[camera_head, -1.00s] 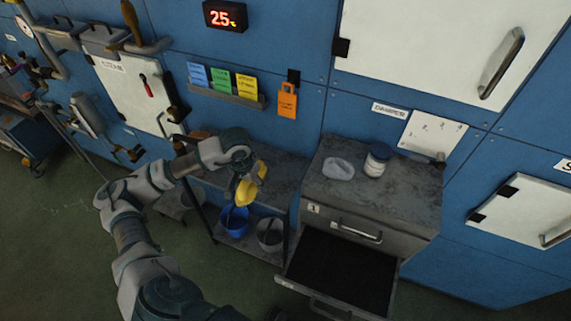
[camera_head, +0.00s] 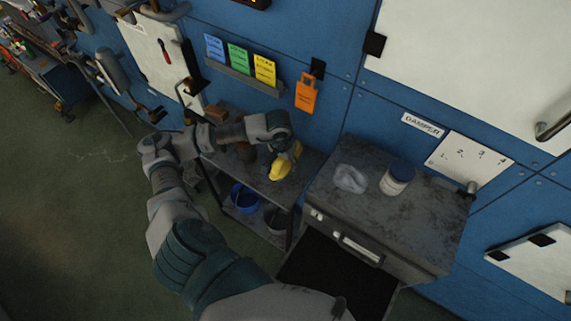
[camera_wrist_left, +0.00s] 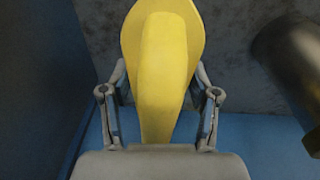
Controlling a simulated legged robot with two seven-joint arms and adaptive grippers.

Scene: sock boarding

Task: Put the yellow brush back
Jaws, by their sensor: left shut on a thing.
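The yellow brush (camera_head: 281,169) is in my left gripper (camera_head: 284,158), over the dark shelf top (camera_head: 300,184) against the blue wall. In the left wrist view the yellow brush (camera_wrist_left: 165,65) stands between the two fingers of my left gripper (camera_wrist_left: 160,105), which are shut on it. The mottled grey surface of the shelf top shows behind it. I cannot tell whether the brush touches the shelf. My right gripper is not in view.
A blue bucket (camera_head: 246,198) and a grey bucket (camera_head: 276,220) stand on the lower shelf. An orange tag (camera_head: 306,94) hangs above.

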